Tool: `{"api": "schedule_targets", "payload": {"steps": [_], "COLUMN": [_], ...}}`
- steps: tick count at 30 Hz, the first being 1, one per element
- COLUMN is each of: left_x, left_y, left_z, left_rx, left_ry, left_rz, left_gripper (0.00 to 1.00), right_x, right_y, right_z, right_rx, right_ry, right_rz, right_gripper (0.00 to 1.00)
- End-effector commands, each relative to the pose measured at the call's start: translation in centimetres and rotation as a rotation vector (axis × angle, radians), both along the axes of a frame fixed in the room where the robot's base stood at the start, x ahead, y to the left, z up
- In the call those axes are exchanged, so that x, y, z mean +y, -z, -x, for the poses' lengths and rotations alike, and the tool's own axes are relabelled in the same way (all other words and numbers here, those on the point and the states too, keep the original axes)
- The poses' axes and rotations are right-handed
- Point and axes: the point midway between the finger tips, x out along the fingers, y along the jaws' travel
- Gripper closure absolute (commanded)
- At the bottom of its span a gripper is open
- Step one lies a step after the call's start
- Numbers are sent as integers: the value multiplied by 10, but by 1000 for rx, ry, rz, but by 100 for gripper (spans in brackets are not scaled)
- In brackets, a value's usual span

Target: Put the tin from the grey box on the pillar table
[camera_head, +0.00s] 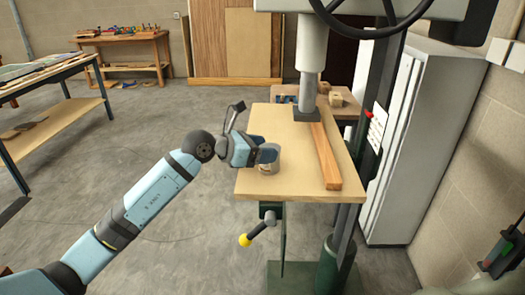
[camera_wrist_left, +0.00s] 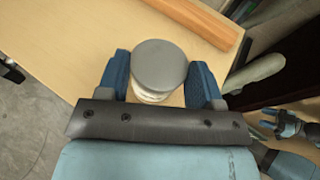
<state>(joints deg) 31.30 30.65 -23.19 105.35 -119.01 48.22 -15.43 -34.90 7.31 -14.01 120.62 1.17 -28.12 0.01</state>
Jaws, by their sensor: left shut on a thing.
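The tin (camera_head: 269,166) is a short round can with a grey lid, at the left front part of the pillar table (camera_head: 290,184). My left gripper (camera_head: 262,154) reaches in from the left and is shut on it. In the left wrist view the tin (camera_wrist_left: 161,67) sits upright between the two blue fingers, over the pale wooden tabletop (camera_wrist_left: 100,40). I cannot tell whether its base touches the top. My right gripper (camera_wrist_left: 287,124) shows small at the right of the left wrist view; its finger opening is unclear. No grey box is identifiable.
A wooden bar (camera_head: 325,155) lies along the right of the tabletop, beside the machine's grey spindle (camera_head: 312,60). A yellow-knobbed crank (camera_head: 258,228) hangs below the front edge. A grey cabinet (camera_head: 408,140) stands at the right. The tabletop's front middle is clear.

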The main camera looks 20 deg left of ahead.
Motion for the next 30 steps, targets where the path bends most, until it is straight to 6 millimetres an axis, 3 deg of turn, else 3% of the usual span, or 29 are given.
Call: {"api": "schedule_targets", "payload": {"steps": [11,12,15,25,30], "left_x": [0,0,0,0,16], "left_y": [6,6,5,1,-3], "left_z": [0,0,0,0,15], "left_rx": [-2,-1,-1,-2,-2], "left_ry": [0,0,0,0,-1], "left_rz": [1,0,0,1,-2], "left_gripper": [70,35,14,14,14], "right_x": [0,0,0,0,0], "right_y": [1,1,0,-3,-1], "right_z": [1,1,1,1,1], "right_rx": [-1,-1,-1,-2,-1], "right_ry": [-1,-2,-2,-1,-1], "right_rz": [0,1,1,0,0], "right_gripper": [48,48,48,48,48]}}
